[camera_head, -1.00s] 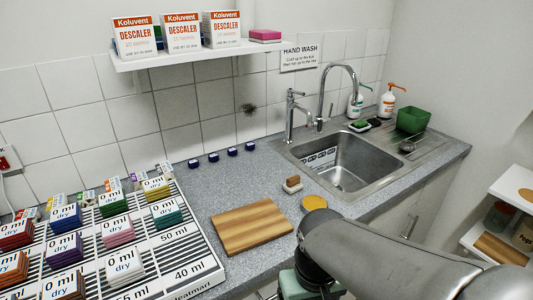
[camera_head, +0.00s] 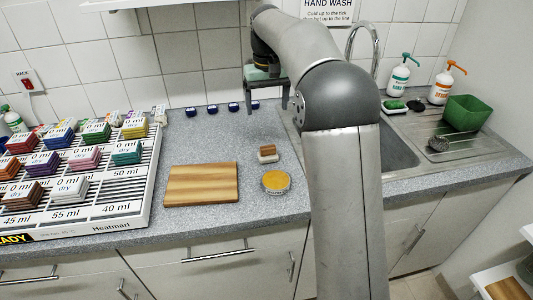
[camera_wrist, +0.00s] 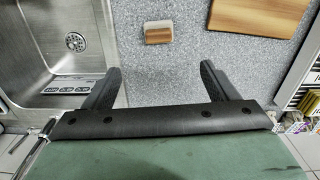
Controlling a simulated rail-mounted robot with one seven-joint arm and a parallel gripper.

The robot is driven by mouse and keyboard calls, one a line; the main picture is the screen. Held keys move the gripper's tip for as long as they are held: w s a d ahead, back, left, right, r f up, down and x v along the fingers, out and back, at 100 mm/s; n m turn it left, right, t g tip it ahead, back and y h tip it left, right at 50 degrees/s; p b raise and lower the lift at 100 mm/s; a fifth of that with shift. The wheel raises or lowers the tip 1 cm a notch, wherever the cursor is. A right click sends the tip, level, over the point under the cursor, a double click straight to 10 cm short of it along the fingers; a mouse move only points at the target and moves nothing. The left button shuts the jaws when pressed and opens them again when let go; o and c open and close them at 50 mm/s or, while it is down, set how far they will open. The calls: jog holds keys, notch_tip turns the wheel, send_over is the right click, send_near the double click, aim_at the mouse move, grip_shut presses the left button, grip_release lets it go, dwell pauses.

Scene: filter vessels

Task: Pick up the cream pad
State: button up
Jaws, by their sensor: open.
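No pad is plainly cream at this size. The palest candidate is a whitish pad (camera_head: 68,189) labelled "0 ml dry" in the front row of the white slotted rack (camera_head: 137,207), on the left of the head view. My gripper (camera_head: 267,102) is open and empty, pointing down above the counter near the back wall, far to the right of the rack. The wrist view shows its two fingers spread apart (camera_wrist: 160,78), with bare counter between them.
Several other coloured pads fill the rack. A wooden board (camera_head: 201,184), a small brown-topped white block (camera_head: 267,153) and a round yellow-topped dish (camera_head: 276,181) lie on the counter. The sink (camera_head: 398,152) is on the right; a shelf (camera_head: 130,3) hangs above.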

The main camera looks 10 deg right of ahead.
aim_at(268, 146)
notch_tip(268, 146, down, 17)
jog(key=shift+d+r+p, duration=0.1)
jog(key=shift+p, duration=0.4)
jog(key=c, duration=1.1)
